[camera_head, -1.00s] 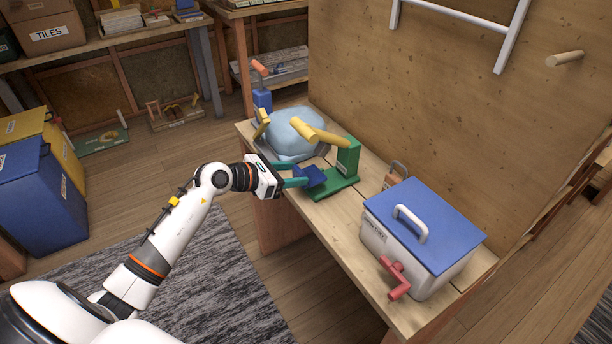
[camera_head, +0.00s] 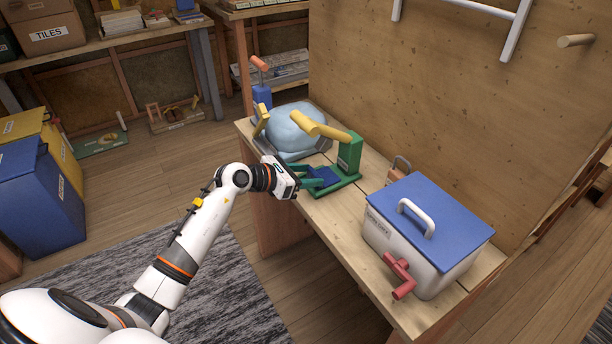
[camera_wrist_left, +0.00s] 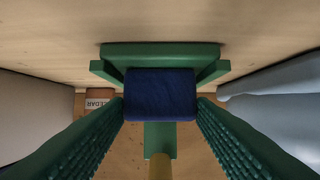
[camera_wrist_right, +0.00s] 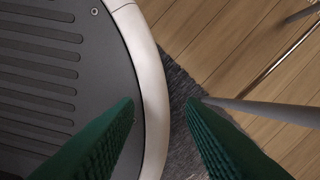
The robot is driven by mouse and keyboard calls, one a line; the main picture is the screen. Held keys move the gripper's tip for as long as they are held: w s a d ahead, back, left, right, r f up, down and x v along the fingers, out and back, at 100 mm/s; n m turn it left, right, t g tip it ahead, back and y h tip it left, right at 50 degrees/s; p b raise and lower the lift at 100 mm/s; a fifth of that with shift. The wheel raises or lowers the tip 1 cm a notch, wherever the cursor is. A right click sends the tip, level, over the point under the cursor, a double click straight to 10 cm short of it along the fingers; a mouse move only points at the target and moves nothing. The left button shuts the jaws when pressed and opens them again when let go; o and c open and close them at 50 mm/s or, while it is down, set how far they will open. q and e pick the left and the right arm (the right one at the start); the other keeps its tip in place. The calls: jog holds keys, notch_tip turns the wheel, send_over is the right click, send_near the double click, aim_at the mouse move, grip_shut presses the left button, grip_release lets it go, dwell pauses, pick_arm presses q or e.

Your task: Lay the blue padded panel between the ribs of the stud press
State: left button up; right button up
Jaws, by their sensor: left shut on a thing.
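The blue padded panel (camera_head: 324,177) is in my left gripper (camera_head: 311,180), low at the green stud press on the bench. In the left wrist view the panel (camera_wrist_left: 160,95) sits between the two green fingers of my left gripper (camera_wrist_left: 160,108). The press (camera_wrist_left: 160,50) shows beyond it, with a rib at each side of the panel. Whether the panel touches the press base is hard to tell. The press (camera_head: 348,158) has a green upright and a yellow handle (camera_head: 318,126) above the panel. My right gripper (camera_wrist_right: 163,108) is open and empty, over my own base and the floor.
A white box with a blue lid and red crank (camera_head: 425,240) stands on the bench at the right. A pale blue bundle (camera_head: 292,130) in a grey tray lies behind the press. A wooden wall (camera_head: 430,90) closes the far side. Bare bench (camera_head: 335,215) lies between press and box.

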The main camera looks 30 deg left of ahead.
pick_arm(q)
jog(key=o, duration=1)
jog(key=shift+a+r, duration=0.1)
jog(key=shift+r, duration=0.05)
jog(key=v, duration=1.2)
